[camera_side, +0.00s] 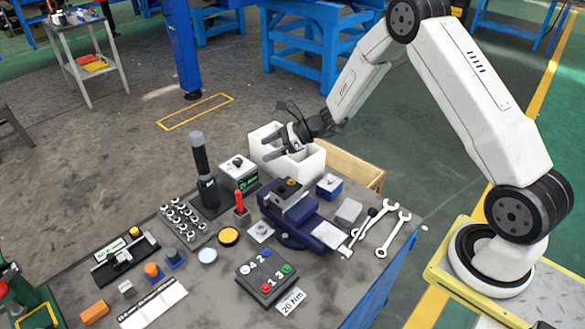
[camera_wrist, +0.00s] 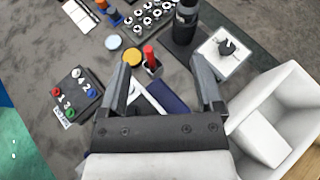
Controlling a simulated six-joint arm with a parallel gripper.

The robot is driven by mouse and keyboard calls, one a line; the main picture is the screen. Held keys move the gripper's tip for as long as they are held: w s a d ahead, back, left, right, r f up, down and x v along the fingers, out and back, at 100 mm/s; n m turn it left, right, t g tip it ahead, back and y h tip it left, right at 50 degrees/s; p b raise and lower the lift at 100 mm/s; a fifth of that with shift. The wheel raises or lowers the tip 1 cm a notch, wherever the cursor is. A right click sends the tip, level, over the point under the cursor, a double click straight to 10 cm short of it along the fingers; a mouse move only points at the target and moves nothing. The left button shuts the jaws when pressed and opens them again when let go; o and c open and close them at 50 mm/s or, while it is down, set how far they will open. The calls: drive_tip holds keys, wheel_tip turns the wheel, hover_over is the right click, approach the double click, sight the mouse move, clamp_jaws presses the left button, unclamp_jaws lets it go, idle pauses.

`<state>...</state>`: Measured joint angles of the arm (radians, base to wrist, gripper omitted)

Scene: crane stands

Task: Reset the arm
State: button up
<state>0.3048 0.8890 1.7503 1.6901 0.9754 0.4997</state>
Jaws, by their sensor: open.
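My gripper (camera_side: 272,147) is open and empty in the side view. It is above the back of the workbench, at the white open box (camera_side: 312,162). In the wrist view my gripper (camera_wrist: 163,80) has its two fingers spread wide, with a red-handled lever (camera_wrist: 149,57) and part of the blue vise (camera_wrist: 165,98) seen between and beyond them. The white box (camera_wrist: 290,88) is to the right of the fingers in that view. Nothing is held between the fingers.
The workbench holds a blue vise (camera_side: 288,222), wrenches (camera_side: 390,228), a button box (camera_side: 265,276), a tall black-and-grey cylinder (camera_side: 203,165), a dial box (camera_side: 239,172) and a tray of fittings (camera_side: 184,221). A wooden box (camera_side: 350,167) stands behind the white box.

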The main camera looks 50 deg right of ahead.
drive_tip(key=s+r+n+g+h, duration=0.2)
drive_tip(key=s+n+h, duration=0.1)
drive_tip(key=s+n, duration=0.5)
drive_tip(key=s+a+r+n+g+h, duration=0.1)
drive_tip(key=s+r+n+g+h, duration=0.1)
drive_tip(key=s+n, duration=0.7)
drive_tip(key=s+r+n+g+h, duration=0.1)
drive_tip(key=s+n+h, duration=0.3)
drive_tip(key=s+n, duration=0.4)
drive_tip(key=shift+s+a+r+g+h, duration=0.3)
drive_tip(key=shift+a+r+g, duration=0.1)
drive_tip(key=shift+r, duration=0.2)
